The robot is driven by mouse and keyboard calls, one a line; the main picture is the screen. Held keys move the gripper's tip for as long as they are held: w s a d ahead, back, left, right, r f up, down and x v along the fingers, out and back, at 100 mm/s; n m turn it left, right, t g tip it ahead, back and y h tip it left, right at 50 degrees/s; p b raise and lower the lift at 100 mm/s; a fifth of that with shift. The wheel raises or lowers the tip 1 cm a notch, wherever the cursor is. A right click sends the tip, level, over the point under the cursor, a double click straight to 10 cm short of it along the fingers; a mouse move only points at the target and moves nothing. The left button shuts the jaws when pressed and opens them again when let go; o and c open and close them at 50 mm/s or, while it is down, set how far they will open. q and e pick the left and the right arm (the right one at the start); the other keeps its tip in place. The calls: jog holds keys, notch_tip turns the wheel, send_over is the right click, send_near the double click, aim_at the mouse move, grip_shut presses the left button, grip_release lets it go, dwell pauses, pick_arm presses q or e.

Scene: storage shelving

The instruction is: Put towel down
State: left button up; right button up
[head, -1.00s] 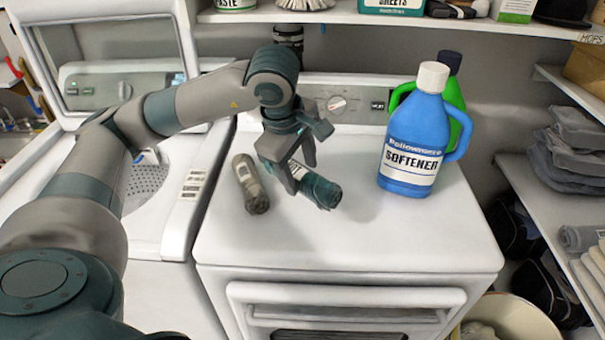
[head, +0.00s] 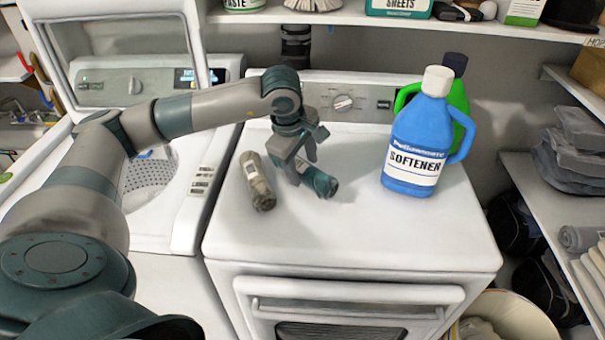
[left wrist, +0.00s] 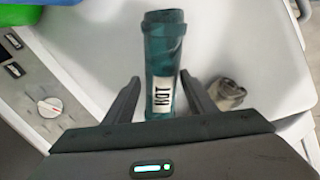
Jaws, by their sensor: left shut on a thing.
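A rolled teal towel (head: 322,184) is at the top of the white dryer, in the middle of the head view. In the left wrist view the teal towel (left wrist: 163,45) lies between the two fingers with a label reading HOT. My left gripper (head: 305,163) points down and is shut on it. The towel is at or just above the dryer top; I cannot tell whether it touches. A rolled beige towel (head: 257,182) lies just left of it, apart, and shows partly behind a finger in the wrist view (left wrist: 228,94). My right gripper is not in view.
A blue softener bottle (head: 415,140) stands on the dryer (head: 350,235) to the right, with a green bottle (head: 460,95) behind it. An open washer (head: 160,235) is left. A shelf (head: 300,17) runs above the back.

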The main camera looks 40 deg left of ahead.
aim_at(301, 169)
pick_arm(q)
notch_tip(301, 169, down, 3)
jog(key=shift+r+p, duration=0.15)
jog(key=shift+p, duration=0.55)
jog(key=shift+f, duration=0.25)
jog(key=o, duration=1.3)
jog(key=shift+c, duration=0.2)
jog(key=shift+r, duration=0.1)
jog(key=shift+s+r+b, duration=0.15)
jog(key=shift+r+b, duration=0.15)
jog(key=shift+r, duration=0.15)
jog(key=b+v, duration=0.2)
jog(key=v, duration=0.9)
jog(key=shift+b, duration=0.3)
jog(key=shift+s+f, duration=0.1)
jog(key=shift+f, duration=0.05)
